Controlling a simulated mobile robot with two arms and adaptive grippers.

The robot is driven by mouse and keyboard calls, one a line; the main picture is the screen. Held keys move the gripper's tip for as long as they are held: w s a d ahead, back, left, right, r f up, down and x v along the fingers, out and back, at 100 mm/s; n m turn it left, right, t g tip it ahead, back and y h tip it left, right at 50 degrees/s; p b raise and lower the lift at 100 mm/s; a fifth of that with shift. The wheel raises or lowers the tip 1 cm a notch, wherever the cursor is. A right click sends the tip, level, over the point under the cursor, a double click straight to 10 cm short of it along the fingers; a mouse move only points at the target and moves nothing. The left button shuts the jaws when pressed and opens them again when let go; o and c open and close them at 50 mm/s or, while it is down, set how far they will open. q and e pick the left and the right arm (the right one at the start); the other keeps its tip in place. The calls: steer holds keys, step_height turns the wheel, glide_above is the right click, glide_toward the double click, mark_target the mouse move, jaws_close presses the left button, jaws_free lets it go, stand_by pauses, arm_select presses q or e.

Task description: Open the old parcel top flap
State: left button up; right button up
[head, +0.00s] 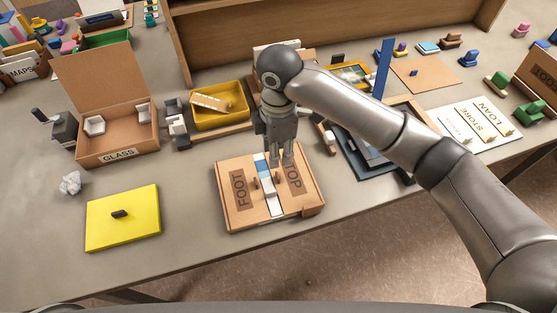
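The old parcel is a flat cardboard box (239,221) on the table's front middle. Its left flap, marked FOOT (240,190), and its right flap, marked TOP (295,180), both lie flat. A white and blue strip (275,208) runs between them, with small brown knobs beside it. My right gripper (280,162) points down over the far part of the parcel, near the strip and the top flap's edge. Its fingertips are small here, and I cannot tell whether they touch the parcel or hold anything. My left gripper is not in view.
An open GLASS box (118,155) and a yellow bin (220,118) stand behind left. A yellow panel (122,232) with a dark handle lies left. A dark tray (365,160) lies right, partly under my arm. The table's front edge is close to the parcel.

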mark_target(279, 173)
step_height(279, 173, down, 10)
steer(key=shift+d+r+p, duration=0.15)
steer(key=shift+r+p, duration=0.05)
steer(key=shift+p, duration=0.95)
steer(key=shift+f, duration=0.35)
steer(key=shift+c, duration=0.5)
jaws_close()
